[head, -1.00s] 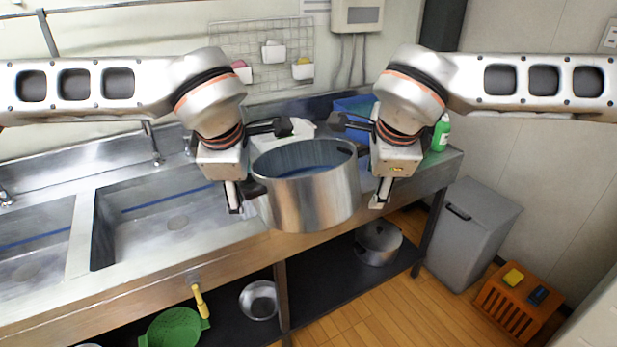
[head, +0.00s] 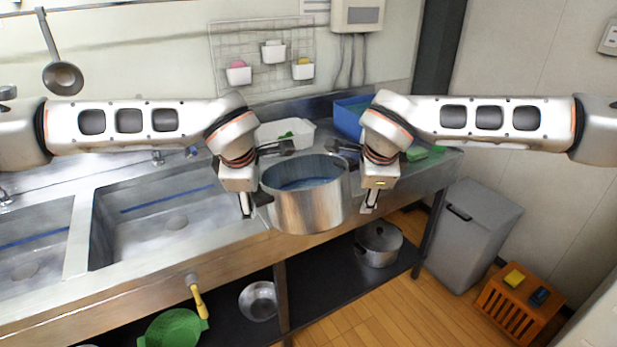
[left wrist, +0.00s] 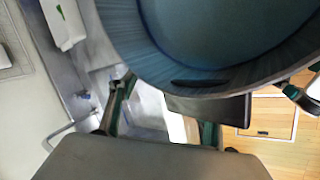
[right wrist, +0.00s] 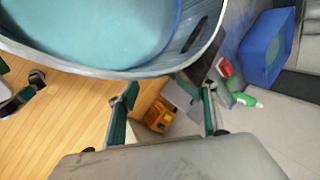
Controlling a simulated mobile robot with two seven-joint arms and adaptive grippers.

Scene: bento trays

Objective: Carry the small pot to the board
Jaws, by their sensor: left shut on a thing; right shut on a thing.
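A metal pot (head: 308,208) with a bluish inside hangs upright between my grippers, in front of the counter's edge in the head view. My left gripper (head: 262,178) is shut on its left side and my right gripper (head: 356,178) on its right side. The pot's inside fills the top of the left wrist view (left wrist: 220,35) and of the right wrist view (right wrist: 95,35). Another metal pot (head: 378,246), with a lid, stands on the lower shelf. I cannot tell a board apart in any view.
A white container (head: 287,131) and a blue bin (head: 350,116) stand on the counter behind the pot. Sinks (head: 165,215) lie to the left. A grey bin (head: 462,235) and an orange crate (head: 515,305) stand on the floor at right.

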